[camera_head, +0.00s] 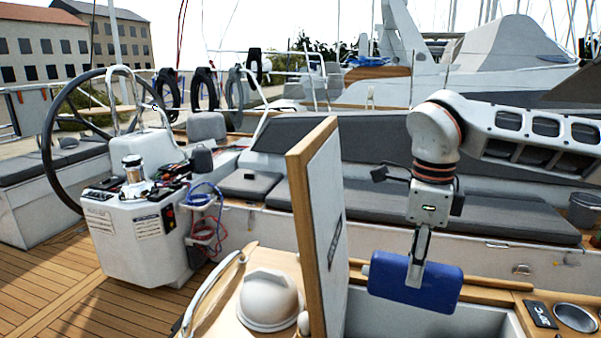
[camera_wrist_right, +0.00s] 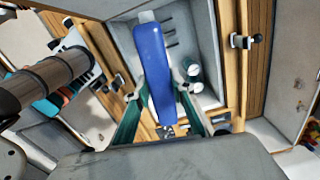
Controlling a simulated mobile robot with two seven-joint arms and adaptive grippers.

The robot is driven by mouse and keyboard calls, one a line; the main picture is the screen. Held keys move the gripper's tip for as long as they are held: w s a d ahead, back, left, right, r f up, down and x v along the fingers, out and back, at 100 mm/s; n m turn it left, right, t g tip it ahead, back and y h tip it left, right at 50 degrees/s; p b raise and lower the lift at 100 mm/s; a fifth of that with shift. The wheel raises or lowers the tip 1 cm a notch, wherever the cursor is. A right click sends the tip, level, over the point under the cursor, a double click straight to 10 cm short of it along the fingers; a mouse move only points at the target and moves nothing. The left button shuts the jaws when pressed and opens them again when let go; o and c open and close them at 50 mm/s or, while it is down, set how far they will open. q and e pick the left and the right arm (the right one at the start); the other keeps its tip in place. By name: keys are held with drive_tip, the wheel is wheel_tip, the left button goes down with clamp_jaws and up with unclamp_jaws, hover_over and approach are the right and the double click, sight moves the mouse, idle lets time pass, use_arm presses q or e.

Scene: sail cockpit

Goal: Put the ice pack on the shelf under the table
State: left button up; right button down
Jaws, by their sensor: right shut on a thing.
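The blue ice pack (camera_head: 440,284) hangs from my right gripper (camera_head: 418,262) in the head view. The gripper is shut on it and holds it over the open compartment of the cockpit table (camera_head: 300,200), just right of the raised wooden leaf. In the right wrist view the ice pack (camera_wrist_right: 153,65) stretches away between the two fingers (camera_wrist_right: 160,98), with its pale cap at the far end. A grey-walled recess (camera_wrist_right: 195,35) lies beyond it. I cannot clearly make out the shelf under the table. My left gripper is not in view.
A white domed object (camera_head: 268,300) sits on the table top left of the raised leaf. A phone-like dark item (camera_head: 540,314) and a round cup holder (camera_head: 575,317) are at the right. The steering console (camera_head: 135,225) and wheel stand at the left. Grey cushioned benches (camera_head: 480,212) run behind.

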sight(436, 276)
drive_tip(key=n, duration=0.2)
drive_tip(key=s+d+n, duration=0.1)
drive_tip(key=n, duration=0.2)
drive_tip(key=shift+s+d+n, duration=0.15)
drive_tip(key=shift+s+n, duration=0.2)
drive_tip(key=shift+n, duration=0.05)
drive_tip(key=n, duration=0.1)
drive_tip(key=s+n, duration=0.1)
drive_tip(key=n, duration=0.1)
drive_tip(key=d+n, duration=0.1)
drive_tip(key=n, duration=0.1)
drive_tip(key=shift+s, duration=0.25)
drive_tip(key=n, duration=0.1)
drive_tip(key=s+n, duration=0.1)
drive_tip(key=n, duration=0.1)
drive_tip(key=d+n, duration=0.1)
drive_tip(key=n, duration=0.1)
drive_tip(key=shift+s+f, duration=0.1)
drive_tip(key=shift+s, duration=0.2)
drive_tip(key=n, duration=0.2)
drive_tip(key=s+n, duration=0.1)
drive_tip(key=shift+d, duration=0.3)
drive_tip(key=shift+f+n, duration=0.3)
drive_tip(key=shift+f, duration=0.05)
